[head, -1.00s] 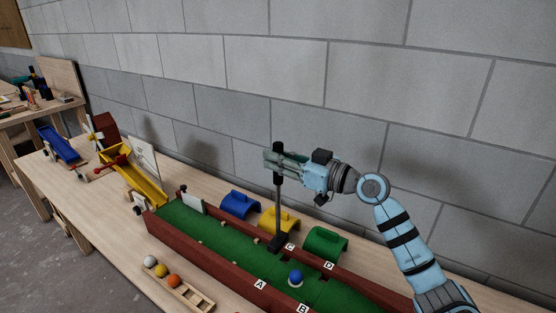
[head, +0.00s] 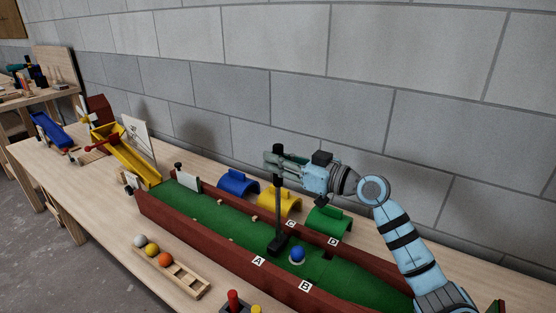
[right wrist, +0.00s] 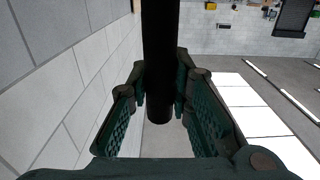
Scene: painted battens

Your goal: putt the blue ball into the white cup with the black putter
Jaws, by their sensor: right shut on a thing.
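The blue ball (head: 297,254) sits on the green lane between red side walls, with a pale patch at its lower edge. My right gripper (head: 277,158) is shut on the upper shaft of the black putter (head: 278,205). The putter hangs nearly upright, its head (head: 276,246) low over the lane, just left of the ball with a small gap. In the right wrist view the dark shaft (right wrist: 160,70) passes between the fingers. A white upright piece (head: 187,181) stands at the lane's far left end; I cannot tell whether it is the white cup. My left gripper is not in view.
Blue (head: 238,183), yellow (head: 279,201) and green (head: 328,221) arches stand behind the lane (head: 215,214). A wooden rack (head: 184,279) with several balls lies in front of it. A yellow chute (head: 130,158) stands beyond the far end. A block wall rises behind.

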